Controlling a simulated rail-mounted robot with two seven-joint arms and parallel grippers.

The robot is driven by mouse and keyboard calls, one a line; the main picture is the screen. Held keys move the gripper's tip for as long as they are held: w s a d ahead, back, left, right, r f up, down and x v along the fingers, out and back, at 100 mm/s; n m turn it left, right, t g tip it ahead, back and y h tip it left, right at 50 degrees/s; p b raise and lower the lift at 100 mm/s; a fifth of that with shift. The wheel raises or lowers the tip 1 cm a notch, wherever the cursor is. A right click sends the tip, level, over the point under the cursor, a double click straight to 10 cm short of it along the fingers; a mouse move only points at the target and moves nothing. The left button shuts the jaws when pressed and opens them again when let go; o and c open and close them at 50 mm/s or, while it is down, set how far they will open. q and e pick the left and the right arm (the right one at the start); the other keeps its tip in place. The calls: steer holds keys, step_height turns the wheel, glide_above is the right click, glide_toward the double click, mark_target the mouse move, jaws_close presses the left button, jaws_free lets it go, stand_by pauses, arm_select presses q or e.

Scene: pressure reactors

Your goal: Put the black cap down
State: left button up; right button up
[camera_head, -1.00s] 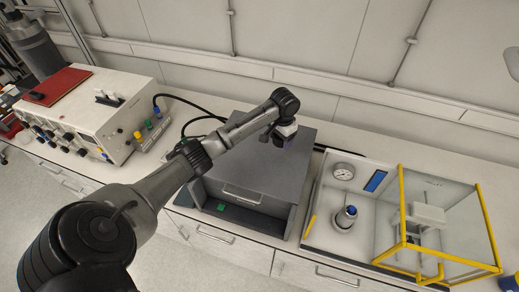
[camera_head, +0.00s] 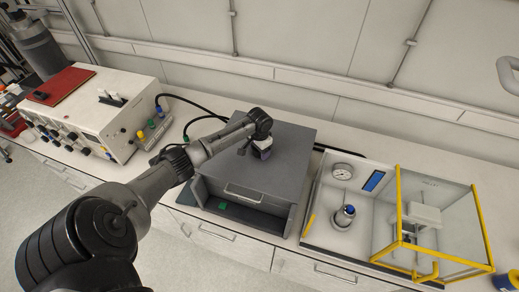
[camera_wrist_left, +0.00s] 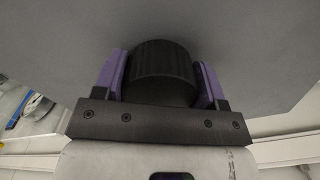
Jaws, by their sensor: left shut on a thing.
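The black cap (camera_wrist_left: 165,72), ribbed round its side, sits between the purple fingers of my left gripper (camera_wrist_left: 163,78) in the left wrist view. The gripper is shut on it, with one finger against each side. The cap is too small and hidden there to make out clearly. I cannot tell whether it touches the box top. My right gripper is not in view.
A white instrument (camera_head: 100,115) with knobs stands at the left. Black cables run behind the box.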

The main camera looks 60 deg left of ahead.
arm_select(q)
steer(key=shift+f, duration=0.2)
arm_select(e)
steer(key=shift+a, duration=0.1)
arm_select(q)
steer(key=shift+a+f, duration=0.1)
steer(key=shift+f, duration=0.5)
steer(key=o, duration=0.8)
steer(key=shift+f, duration=0.1)
steer(key=shift+c, duration=0.2)
steer(key=shift+o, duration=1.2)
steer(key=shift+s+a, duration=0.1)
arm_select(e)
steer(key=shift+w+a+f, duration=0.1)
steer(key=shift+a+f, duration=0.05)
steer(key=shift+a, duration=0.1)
arm_select(q)
steer(key=shift+r, duration=0.2)
steer(key=shift+d+r, duration=0.25)
steer(key=shift+r, duration=0.25)
steer(key=shift+d+r, duration=0.2)
steer(key=shift+r, duration=0.3)
steer(key=r, duration=0.7)
steer(key=r+b, duration=0.1)
steer(key=r, duration=0.3)
steer(key=shift+a+r, duration=0.15)
steer(key=shift+a, duration=0.15)
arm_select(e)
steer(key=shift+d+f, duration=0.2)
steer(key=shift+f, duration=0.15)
